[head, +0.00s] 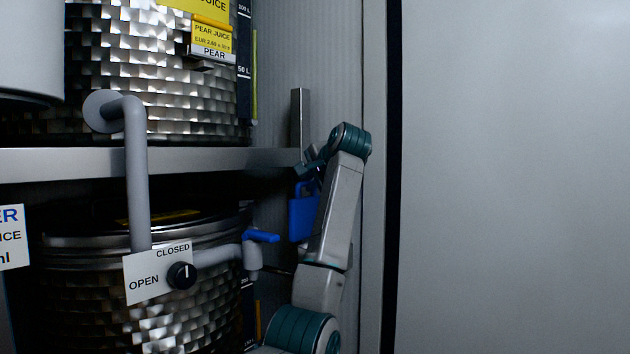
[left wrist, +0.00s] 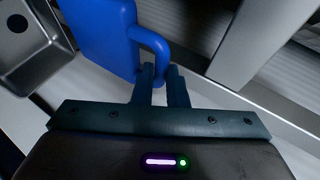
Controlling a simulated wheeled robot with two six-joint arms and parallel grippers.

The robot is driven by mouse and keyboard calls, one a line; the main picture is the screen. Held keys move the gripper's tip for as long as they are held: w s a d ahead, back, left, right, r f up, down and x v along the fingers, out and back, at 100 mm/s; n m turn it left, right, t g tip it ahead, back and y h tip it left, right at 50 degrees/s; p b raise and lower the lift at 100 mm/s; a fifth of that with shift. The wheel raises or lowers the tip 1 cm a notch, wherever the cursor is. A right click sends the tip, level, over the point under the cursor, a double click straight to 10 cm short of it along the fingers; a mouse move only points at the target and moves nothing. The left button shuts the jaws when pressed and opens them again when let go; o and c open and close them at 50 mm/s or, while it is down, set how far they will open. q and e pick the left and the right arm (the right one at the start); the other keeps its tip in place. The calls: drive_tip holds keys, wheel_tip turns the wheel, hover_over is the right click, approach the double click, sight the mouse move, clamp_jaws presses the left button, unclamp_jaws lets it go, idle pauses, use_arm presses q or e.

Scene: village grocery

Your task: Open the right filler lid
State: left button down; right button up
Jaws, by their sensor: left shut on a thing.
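A blue flat piece with a loop handle, which looks like the filler lid (head: 303,212), hangs just below the shelf's right end. It also shows large in the left wrist view (left wrist: 98,30), with its loop reaching down to my fingers. My left gripper (head: 309,172) is at the top of the blue piece in the head view. In the left wrist view my left gripper (left wrist: 161,76) is shut on the blue loop, with the fingers on either side of its end. My arm hides part of the blue piece's right side. My right gripper is not in view.
A steel drum marked pear juice (head: 160,75) stands on the grey shelf (head: 200,160). A lower drum (head: 150,320) has a pipe, a blue-handled tap (head: 262,236) and an open/closed knob (head: 181,275). A metal post (head: 300,115) is close to my gripper. A steel basin (left wrist: 28,50) shows at left.

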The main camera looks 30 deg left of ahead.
use_arm(q)
drive_tip(key=shift+s+a+r, duration=0.15)
drive_tip(key=shift+a+r, duration=0.1)
drive_tip(key=shift+r, duration=0.4)
drive_tip(key=c, duration=1.5)
unclamp_jaws()
drive_tip(key=shift+c, duration=0.2)
drive_tip(key=shift+o, duration=0.4)
drive_tip(key=shift+w+a+f, duration=0.15)
drive_tip(key=shift+w+f, duration=0.05)
drive_tip(key=shift+a+f, duration=0.1)
drive_tip(key=shift+s+d, duration=0.1)
drive_tip(key=shift+d, duration=0.1)
drive_tip(key=b+v, duration=0.4)
drive_tip(key=v, duration=0.6)
drive_tip(key=shift+r, duration=0.25)
